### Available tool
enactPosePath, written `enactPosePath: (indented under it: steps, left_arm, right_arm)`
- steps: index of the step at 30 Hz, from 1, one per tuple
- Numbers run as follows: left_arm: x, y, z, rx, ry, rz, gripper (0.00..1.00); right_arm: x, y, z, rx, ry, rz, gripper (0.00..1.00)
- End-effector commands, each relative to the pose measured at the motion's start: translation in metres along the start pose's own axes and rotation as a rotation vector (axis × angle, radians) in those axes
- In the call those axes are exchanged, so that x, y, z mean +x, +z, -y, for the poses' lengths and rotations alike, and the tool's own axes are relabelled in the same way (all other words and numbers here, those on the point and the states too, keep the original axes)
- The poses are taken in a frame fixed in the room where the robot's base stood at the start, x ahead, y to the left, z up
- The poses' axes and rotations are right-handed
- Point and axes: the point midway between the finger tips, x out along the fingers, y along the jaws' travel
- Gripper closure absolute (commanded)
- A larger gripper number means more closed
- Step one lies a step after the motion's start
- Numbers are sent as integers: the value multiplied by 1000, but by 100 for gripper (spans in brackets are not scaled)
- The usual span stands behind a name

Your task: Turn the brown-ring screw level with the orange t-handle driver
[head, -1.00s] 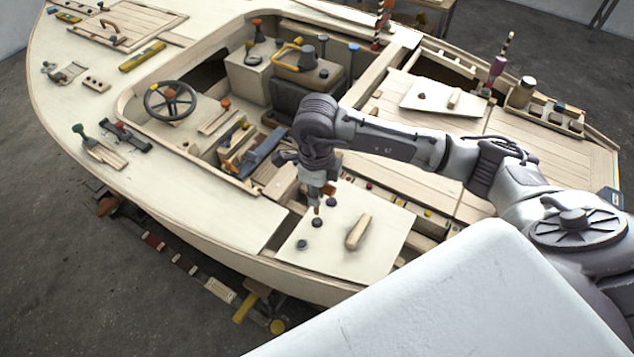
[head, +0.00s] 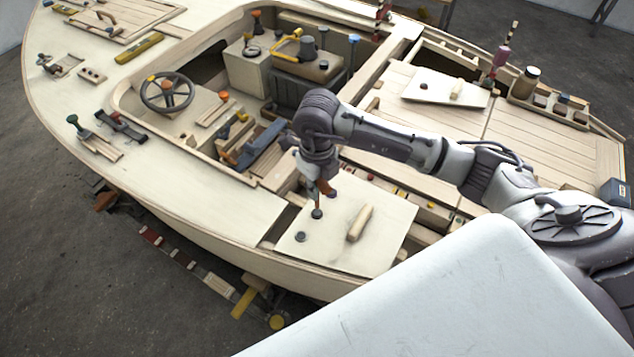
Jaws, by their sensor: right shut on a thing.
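My right gripper (head: 321,181) points down over a cream hatch panel (head: 383,246) on the near side of the hull. It is shut on the orange t-handle driver (head: 319,194), whose handle is mostly hidden by the fingers. The driver's thin shaft stands about upright, and its lower end meets a dark round screw head (head: 317,213) on the panel. A second dark screw head (head: 300,236) is free, nearer the front edge. A dark piece beside the fingers may be another screw. Ring colours are too small to tell. My left gripper is not in view.
A wooden block (head: 359,223) stands on the panel, right of the screws. The open cockpit with a steering wheel (head: 167,92) and a blue lever-like part (head: 262,143) lies beyond. A second cream panel (head: 432,88) is farther back right.

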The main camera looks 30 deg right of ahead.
Motion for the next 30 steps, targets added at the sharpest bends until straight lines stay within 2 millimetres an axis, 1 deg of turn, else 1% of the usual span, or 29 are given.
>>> enactPosePath:
  steps: [1, 4, 14, 17, 20, 21, 30]
  left_arm:
    - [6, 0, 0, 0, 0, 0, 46]
    - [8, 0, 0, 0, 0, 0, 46]
    - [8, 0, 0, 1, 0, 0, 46]
    - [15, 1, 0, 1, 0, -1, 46]
    - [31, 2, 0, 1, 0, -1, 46]
    - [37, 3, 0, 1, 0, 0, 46]
    - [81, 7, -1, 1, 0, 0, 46]
  right_arm:
    - [7, 0, 0, 0, 0, 0, 100]
    - [12, 0, 0, -1, 1, 1, 100]
    - [12, 0, 0, -2, 1, 1, 100]
    - [15, 1, 0, -52, -1, 2, 100]
    - [18, 1, 1, -204, -3, 4, 100]
    - [19, 1, 1, -278, -4, 4, 100]
    - [19, 1, 1, -806, -4, 3, 100]
